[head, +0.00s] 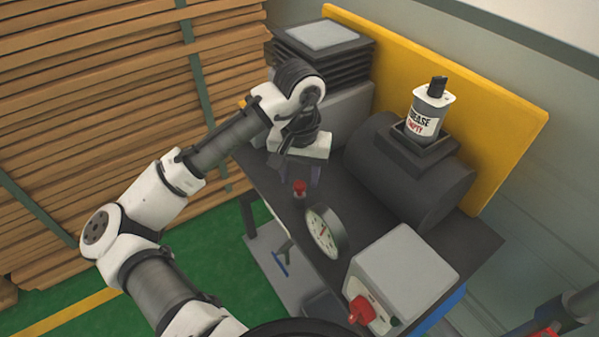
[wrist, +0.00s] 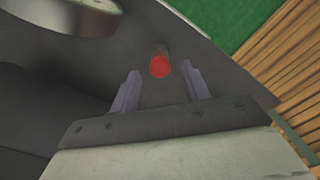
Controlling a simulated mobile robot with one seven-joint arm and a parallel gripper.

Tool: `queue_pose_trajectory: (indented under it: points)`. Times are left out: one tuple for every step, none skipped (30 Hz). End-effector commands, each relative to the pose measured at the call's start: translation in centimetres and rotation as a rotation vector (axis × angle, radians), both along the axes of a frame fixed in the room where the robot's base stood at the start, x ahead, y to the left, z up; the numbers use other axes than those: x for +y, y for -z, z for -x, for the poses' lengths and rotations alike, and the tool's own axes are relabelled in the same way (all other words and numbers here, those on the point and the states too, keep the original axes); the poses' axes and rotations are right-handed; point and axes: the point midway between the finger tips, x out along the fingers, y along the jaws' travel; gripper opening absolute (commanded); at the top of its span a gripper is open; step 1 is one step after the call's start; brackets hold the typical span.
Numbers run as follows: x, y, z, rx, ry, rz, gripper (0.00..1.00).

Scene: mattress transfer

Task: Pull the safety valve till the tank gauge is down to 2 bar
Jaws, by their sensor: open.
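The small red-topped safety valve (head: 300,187) stands on the dark bench top, left of the round gauge. It also shows in the wrist view (wrist: 159,66), just beyond the fingertips and centred between them. My gripper (head: 298,178) is open and empty, its two purple fingers (wrist: 160,72) pointing at the valve from behind it. I cannot tell whether either finger touches it. The tank gauge (head: 325,233) has a pale dial with a dark rim; its reading is too small to make out. Its rim shows in the wrist view (wrist: 78,12). The dark tank (head: 408,178) lies behind.
A grey box (head: 405,270) with a red knob (head: 361,310) stands at the front right. A grease can (head: 431,112) sits in a holder on the tank. A yellow panel (head: 490,120) backs the bench. Stacked timber (head: 100,110) stands left, beyond green floor.

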Motion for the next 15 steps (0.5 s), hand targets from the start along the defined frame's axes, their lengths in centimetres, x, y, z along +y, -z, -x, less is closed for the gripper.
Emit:
queue_pose_trajectory:
  points:
    - [0.0, 0.0, 0.0, 0.000, 0.000, 0.000, 0.46]
    - [0.0, 0.0, 0.0, 0.000, 0.000, 0.000, 0.46]
    - [0.0, -0.2, 0.0, 0.000, 0.000, 0.000, 0.46]
    - [0.0, -0.4, 0.0, 0.000, 0.000, 0.000, 0.46]
    - [0.0, -0.6, 0.0, 0.000, 0.000, 0.000, 0.46]
    - [0.0, -1.0, 0.0, 0.000, 0.000, 0.000, 0.46]
    - [0.0, -1.5, -0.1, -0.002, 0.000, -0.001, 0.46]
    - [0.0, -2.0, -0.1, -0.003, 0.000, -0.001, 0.46]
    - [-0.1, -2.7, -0.1, -0.003, 0.001, -0.001, 0.46]
    - [0.0, -3.4, -0.1, -0.004, 0.001, -0.002, 0.46]
    - [0.0, -4.0, -0.1, -0.004, 0.000, -0.003, 0.46]
    - [0.1, -4.8, -0.1, -0.004, 0.000, -0.004, 0.46]
    - [0.0, -5.5, -0.1, -0.005, -0.001, -0.004, 0.46]
    - [0.0, -6.2, -0.1, -0.005, 0.000, -0.004, 0.46]
    - [0.1, -7.0, -0.1, -0.004, -0.001, -0.004, 0.46]
